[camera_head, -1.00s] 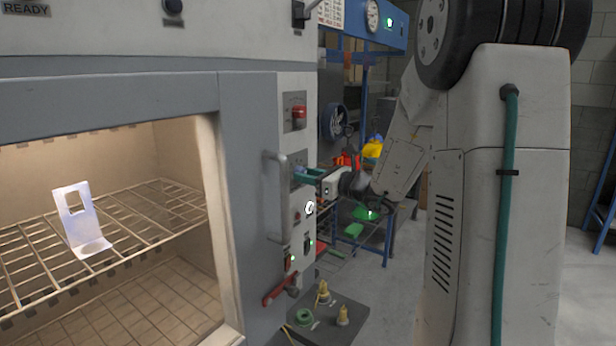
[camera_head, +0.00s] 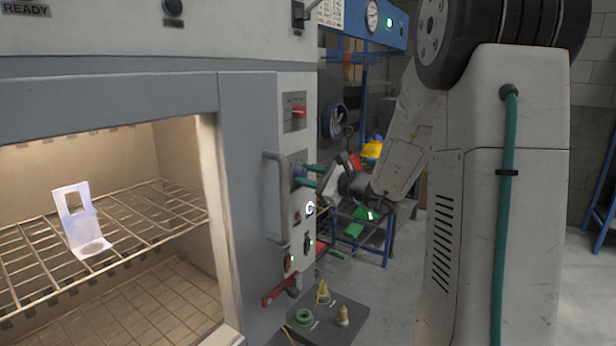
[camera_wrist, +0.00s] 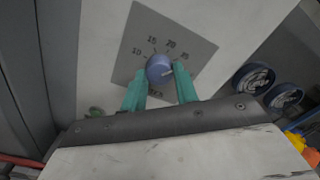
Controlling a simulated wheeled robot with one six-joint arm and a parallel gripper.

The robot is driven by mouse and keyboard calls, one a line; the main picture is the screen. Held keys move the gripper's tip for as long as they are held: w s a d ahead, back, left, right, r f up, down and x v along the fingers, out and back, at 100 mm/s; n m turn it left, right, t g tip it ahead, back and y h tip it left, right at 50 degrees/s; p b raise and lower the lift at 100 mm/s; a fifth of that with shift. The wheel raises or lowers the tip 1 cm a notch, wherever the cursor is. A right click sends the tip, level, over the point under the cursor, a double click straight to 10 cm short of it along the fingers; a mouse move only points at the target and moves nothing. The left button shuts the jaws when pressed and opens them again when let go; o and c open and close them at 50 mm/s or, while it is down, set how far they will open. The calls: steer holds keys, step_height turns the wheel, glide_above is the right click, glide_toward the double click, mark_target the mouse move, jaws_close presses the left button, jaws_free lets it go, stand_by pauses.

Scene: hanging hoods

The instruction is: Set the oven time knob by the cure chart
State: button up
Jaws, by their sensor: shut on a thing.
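The time knob (camera_wrist: 159,69) is blue-grey and round on a grey dial plate (camera_wrist: 190,36) in the wrist view. Printed numbers, 10, 15, 20 and apparently 25, run around it. A pale pointer mark on the knob faces right, toward the last number. My gripper (camera_wrist: 160,80) is shut on the knob, with one green finger at each side. In the head view, my gripper (camera_head: 308,174) reaches the side panel (camera_head: 301,215) from the right and is tilted. A white chart sheet (camera_head: 330,12) is partly in view at the top; its text is too small to read.
The oven door handle (camera_head: 276,197) stands out just left of my gripper. A red knob (camera_head: 298,112) sits above, and a red lever (camera_head: 281,290) below. A bent white bracket (camera_head: 75,225) stands on the lit oven rack.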

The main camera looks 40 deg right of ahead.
stand_by(0.5)
steer(key=o, duration=1)
steer(key=shift+c, duration=0.2)
steer(key=shift+s, duration=0.1)
steer(key=v, duration=0.7)
steer(key=shift+s+d, duration=0.15)
steer(key=shift+s, duration=0.15)
